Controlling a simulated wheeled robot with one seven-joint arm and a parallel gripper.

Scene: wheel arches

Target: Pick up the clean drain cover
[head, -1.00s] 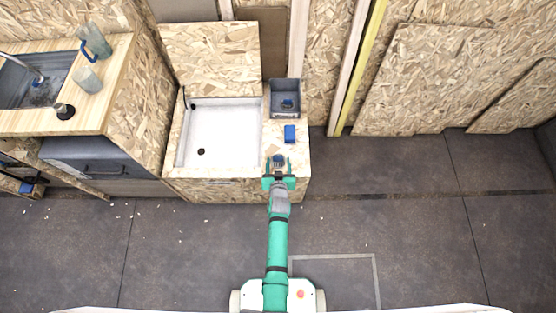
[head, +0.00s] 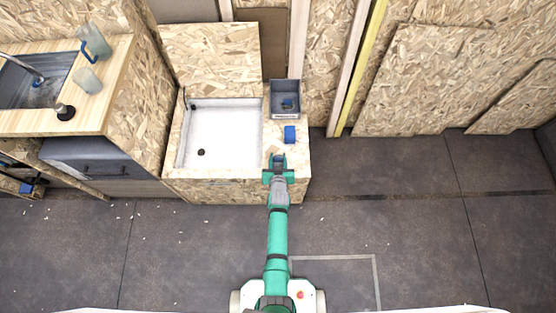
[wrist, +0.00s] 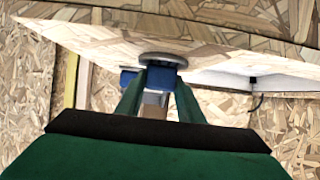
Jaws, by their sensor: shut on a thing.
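My gripper (head: 278,163) is at the front edge of the wooden bench, right of the white basin. In the wrist view its two fingers (wrist: 160,78) are closed in on a small round grey disc with a blue part below it, which looks like the drain cover (wrist: 163,58). The fingers hide part of it. In the head view the gripper covers most of this piece. I cannot tell from these views whether it is clear of the bench top.
A blue block (head: 290,134) lies on the bench just beyond my gripper. A grey bin (head: 285,86) behind it holds a small blue and dark item. The white basin (head: 235,130) has a dark drain hole. Open floor lies to the right.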

